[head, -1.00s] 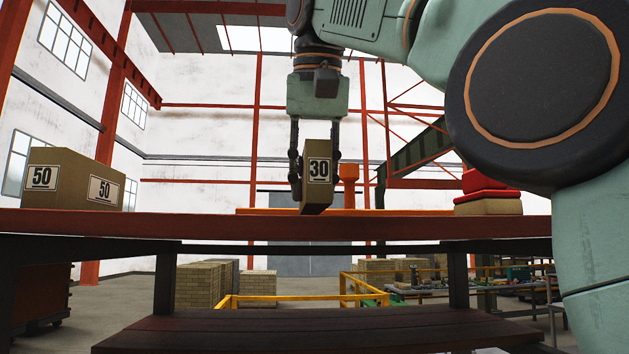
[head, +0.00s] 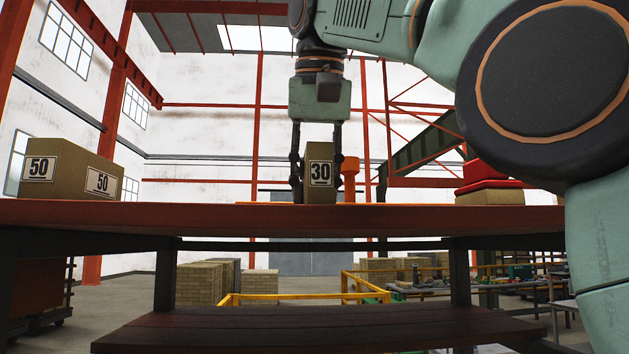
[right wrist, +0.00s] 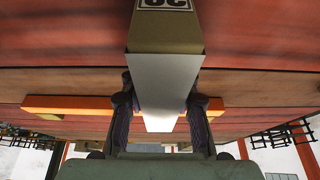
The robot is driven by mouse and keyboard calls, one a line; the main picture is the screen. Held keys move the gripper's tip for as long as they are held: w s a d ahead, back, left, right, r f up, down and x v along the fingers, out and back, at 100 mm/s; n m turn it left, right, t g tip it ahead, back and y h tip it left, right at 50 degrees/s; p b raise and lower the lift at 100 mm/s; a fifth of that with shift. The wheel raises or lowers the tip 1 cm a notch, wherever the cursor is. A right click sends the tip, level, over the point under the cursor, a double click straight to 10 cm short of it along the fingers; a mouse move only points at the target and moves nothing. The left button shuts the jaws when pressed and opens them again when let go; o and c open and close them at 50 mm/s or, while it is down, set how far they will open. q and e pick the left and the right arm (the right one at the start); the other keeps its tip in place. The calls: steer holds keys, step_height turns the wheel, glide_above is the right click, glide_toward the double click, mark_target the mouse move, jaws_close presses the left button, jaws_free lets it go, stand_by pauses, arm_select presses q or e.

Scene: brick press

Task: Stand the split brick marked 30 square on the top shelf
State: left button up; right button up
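The split brick marked 30 (head: 320,182) is a tan block, upright and square to the view, at the top shelf (head: 240,220). I cannot tell whether its base bears on the shelf. My right gripper (head: 317,170) comes down from above with a finger on each side of the brick and appears shut on it. In the right wrist view, the brick (right wrist: 165,35) stands between the right gripper's fingers (right wrist: 160,95), with its label partly cut off at the top edge. My left gripper is not in view.
A larger box marked 50 (head: 70,170) stands at the shelf's left. Red pieces (head: 484,174) lie on a tan block (head: 490,197) at the right. An orange bar (right wrist: 68,103) lies across behind the brick. The shelf between box and brick is clear.

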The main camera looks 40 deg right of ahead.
steer(key=shift+o, duration=1.4)
steer(key=shift+w+d+f, duration=0.1)
steer(key=shift+w+d, duration=0.05)
steer(key=shift+w, duration=0.05)
steer(key=shift+o, duration=0.7)
steer(key=shift+s+a, duration=0.3)
